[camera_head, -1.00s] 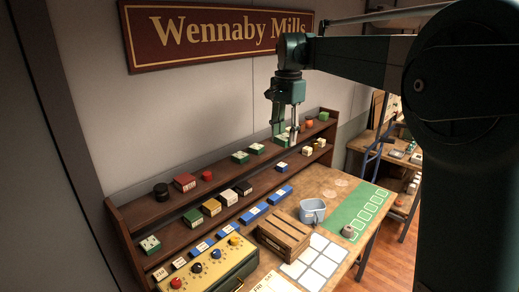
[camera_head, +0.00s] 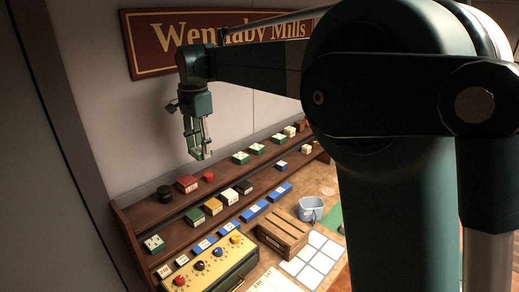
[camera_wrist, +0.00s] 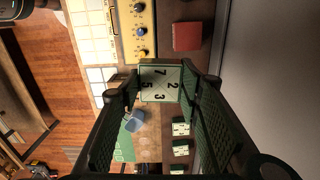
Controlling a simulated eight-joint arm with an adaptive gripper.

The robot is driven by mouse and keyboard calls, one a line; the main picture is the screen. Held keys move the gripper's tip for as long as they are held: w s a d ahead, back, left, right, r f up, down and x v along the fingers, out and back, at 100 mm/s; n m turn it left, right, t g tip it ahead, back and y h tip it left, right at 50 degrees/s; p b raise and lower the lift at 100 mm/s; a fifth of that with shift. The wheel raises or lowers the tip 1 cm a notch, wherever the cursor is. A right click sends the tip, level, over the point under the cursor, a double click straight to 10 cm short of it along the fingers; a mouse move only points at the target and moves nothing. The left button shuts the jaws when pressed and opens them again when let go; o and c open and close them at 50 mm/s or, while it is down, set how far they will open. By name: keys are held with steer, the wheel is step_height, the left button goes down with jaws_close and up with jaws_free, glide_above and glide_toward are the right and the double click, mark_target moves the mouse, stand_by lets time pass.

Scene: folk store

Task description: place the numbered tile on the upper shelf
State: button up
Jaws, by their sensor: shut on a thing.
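My gripper (camera_head: 200,150) is shut on the numbered tile. The tile (camera_wrist: 160,83) is a square with a green rim and a pale face with dark digits, seen between the fingertips in the wrist view. In the head view the tile is small, and its face does not show clearly. The upper shelf (camera_head: 132,214) is a brown wooden ledge along the wall. My gripper hangs in front of the wall, above the shelf's left half, apart from it.
The upper shelf holds a black round thing (camera_head: 164,193), a red box (camera_head: 187,184), a red round thing (camera_head: 208,177) and several green-and-white tiles (camera_head: 240,158). A lower shelf holds boxes. A yellow panel with knobs (camera_head: 212,268), a wooden crate (camera_head: 270,238) and a blue bucket (camera_head: 311,209) stand below.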

steer(key=s+a+p, duration=0.2)
steer(key=s+a, duration=0.4)
steer(key=a, duration=0.4)
steer(key=s+a+p, duration=0.2)
steer(key=s+a, duration=0.4)
steer(key=a, duration=0.5)
steer(key=shift+n, duration=0.3)
steer(key=shift+d+f, duration=0.1)
steer(key=shift+f, duration=2.45)
glide_above(142, 212)
steer(key=shift+s+d+f, duration=0.1)
steer(key=shift+f, duration=2.8)
steer(key=shift+p, duration=0.3)
steer(key=shift+f+p, duration=0.35)
steer(key=shift+f, duration=1.75)
steer(key=shift+f, duration=0.15)
